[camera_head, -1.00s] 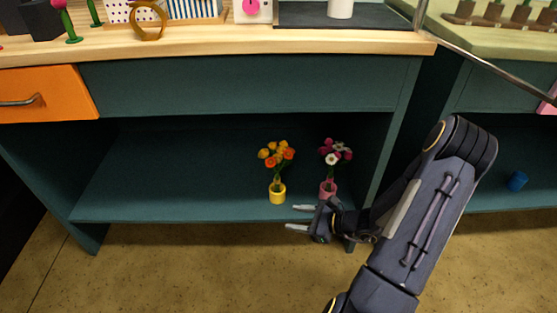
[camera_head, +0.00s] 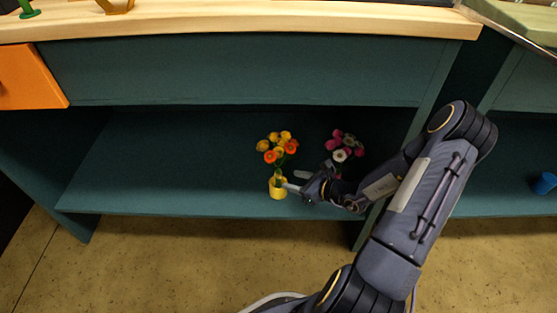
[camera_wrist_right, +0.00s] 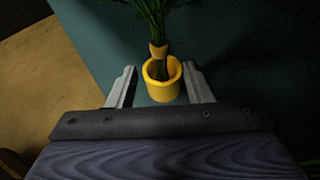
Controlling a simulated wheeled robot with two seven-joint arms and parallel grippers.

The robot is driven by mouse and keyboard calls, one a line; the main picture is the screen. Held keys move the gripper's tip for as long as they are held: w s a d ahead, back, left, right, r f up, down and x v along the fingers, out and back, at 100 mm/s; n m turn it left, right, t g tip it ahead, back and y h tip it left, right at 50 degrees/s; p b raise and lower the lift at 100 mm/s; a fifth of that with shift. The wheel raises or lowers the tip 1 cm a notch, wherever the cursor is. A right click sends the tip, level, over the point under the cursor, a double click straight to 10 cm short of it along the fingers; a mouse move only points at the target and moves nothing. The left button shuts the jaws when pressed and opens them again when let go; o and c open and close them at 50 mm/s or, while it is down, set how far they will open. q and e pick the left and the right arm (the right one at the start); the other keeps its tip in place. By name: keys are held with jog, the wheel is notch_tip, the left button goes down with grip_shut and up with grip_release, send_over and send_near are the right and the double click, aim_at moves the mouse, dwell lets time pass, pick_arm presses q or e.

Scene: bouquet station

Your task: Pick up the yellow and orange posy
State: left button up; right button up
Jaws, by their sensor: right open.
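The yellow and orange posy (camera_head: 277,148) stands upright in a small yellow pot (camera_head: 277,188) on the teal lower shelf. My right gripper (camera_head: 292,181) reaches in from the right, low over the shelf, with its fingertips at the pot's right side. In the right wrist view the yellow pot (camera_wrist_right: 162,82) and green stems (camera_wrist_right: 155,18) are just ahead of the open fingers (camera_wrist_right: 160,88), roughly centred between their tips. The flower heads are out of the wrist view. My left gripper is not in view.
A pink and white posy (camera_head: 345,147) stands right behind my right gripper, its pot hidden. The shelf (camera_head: 150,180) to the left is bare. The worktop (camera_head: 250,22) overhangs above. A blue cup (camera_head: 545,183) is at far right.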

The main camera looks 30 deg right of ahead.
aim_at(279, 173)
jog(key=b+x, duration=0.1)
jog(key=x, duration=0.2)
jog(key=r+b+x, duration=0.1)
jog(key=x, duration=0.2)
jog(key=shift+w+a+b, duration=0.15)
jog(key=shift+w+b, duration=0.15)
jog(key=shift+w, duration=0.2)
jog(key=shift+w+a, duration=0.1)
jog(key=shift+w, duration=0.15)
jog(key=shift+c, duration=0.3)
grip_shut()
